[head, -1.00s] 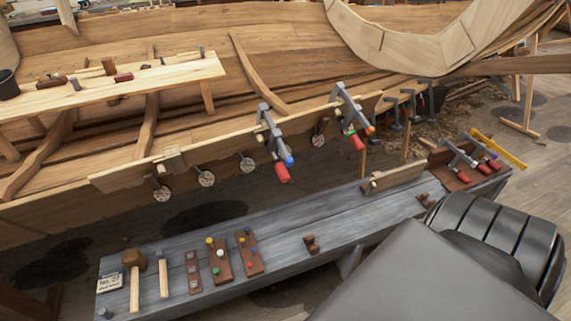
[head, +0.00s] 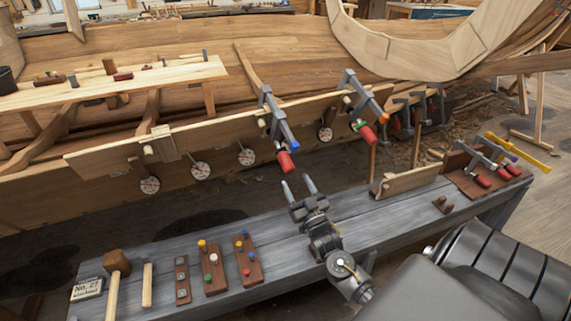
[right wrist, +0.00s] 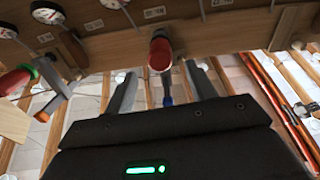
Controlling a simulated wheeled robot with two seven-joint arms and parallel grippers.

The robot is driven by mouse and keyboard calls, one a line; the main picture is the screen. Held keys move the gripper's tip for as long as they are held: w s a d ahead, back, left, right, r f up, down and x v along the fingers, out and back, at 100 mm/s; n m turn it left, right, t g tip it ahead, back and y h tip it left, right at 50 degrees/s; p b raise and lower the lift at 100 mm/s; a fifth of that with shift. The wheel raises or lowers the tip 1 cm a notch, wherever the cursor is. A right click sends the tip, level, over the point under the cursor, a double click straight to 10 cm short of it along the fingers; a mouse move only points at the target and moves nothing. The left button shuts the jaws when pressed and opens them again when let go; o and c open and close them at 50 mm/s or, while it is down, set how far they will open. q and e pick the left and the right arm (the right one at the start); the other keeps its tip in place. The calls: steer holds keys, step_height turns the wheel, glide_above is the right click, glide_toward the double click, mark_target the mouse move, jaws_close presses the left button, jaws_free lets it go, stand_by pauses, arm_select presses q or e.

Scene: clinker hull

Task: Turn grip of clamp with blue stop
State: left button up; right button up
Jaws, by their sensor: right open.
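The clamp with the blue stop (head: 270,110) hangs on the hull plank. Its blue stop (head: 294,147) sits beside its red grip (head: 286,162), which points down toward the bench. My right gripper (head: 297,186) is open, fingers pointing up, just below the red grip in the head view. In the right wrist view the red grip (right wrist: 160,56) shows end-on between the open fingertips (right wrist: 158,72), with a blue part (right wrist: 168,100) below it in the picture. I cannot tell whether the fingers touch the grip. My left gripper is not in view.
Another clamp (head: 352,98), with green and orange parts and a red grip, hangs to the right. Several round dials (head: 200,171) line the plank's lower edge. The grey bench (head: 180,247) below carries a mallet (head: 116,262), peg boards and a rack of clamps (head: 480,172).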

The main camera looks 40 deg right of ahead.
mark_target(286, 162)
steer(key=p+x, duration=0.1)
steer(key=x, duration=0.6)
steer(key=shift+w+d+r, duration=0.1)
steer(key=shift+w+d, duration=0.05)
steer(key=shift+w, duration=0.1)
steer(key=shift+w+r, duration=0.1)
steer(key=shift+w, duration=0.25)
steer(key=shift+w+d+r, duration=0.1)
steer(key=shift+w, duration=0.2)
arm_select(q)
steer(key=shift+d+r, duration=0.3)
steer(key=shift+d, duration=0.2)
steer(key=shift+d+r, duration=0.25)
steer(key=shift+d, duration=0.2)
arm_select(e)
steer(key=shift+c, duration=0.4)
steer(key=c, duration=0.9)
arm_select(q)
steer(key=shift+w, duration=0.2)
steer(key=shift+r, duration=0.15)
arm_select(e)
steer(key=shift+n, duration=0.4)
